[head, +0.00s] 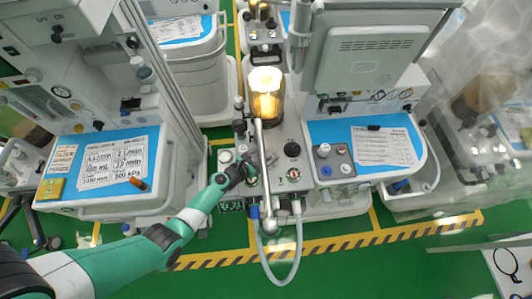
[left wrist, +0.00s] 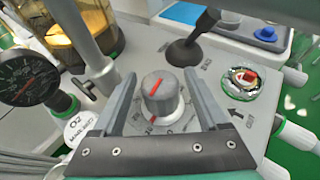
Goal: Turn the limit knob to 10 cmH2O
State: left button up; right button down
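The limit knob, a grey ridged knob (left wrist: 161,97) with a red line on top, stands on the machine's grey panel in the left wrist view. My left gripper (left wrist: 158,92) is open, with one finger on each side of the knob and small gaps visible. In the head view my left gripper (head: 250,168) is over the panel and hides the knob there. My right gripper is not in view.
A black lever (left wrist: 190,45) and a round port with a red centre (left wrist: 243,80) stand right of the knob. A pressure gauge (left wrist: 28,78) is at left. A lit amber canister (head: 265,92) and a metal tube (head: 263,165) rise close to my left gripper.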

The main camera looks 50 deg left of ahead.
pick_arm(q)
jog(key=shift+o, duration=0.4)
jog(key=shift+s+r+p, duration=0.3)
jog(key=shift+p, duration=0.05)
jog(key=p+v, duration=0.4)
jog(key=v, duration=0.6)
jog(key=shift+s+f, duration=0.1)
jog(key=shift+s, duration=0.35)
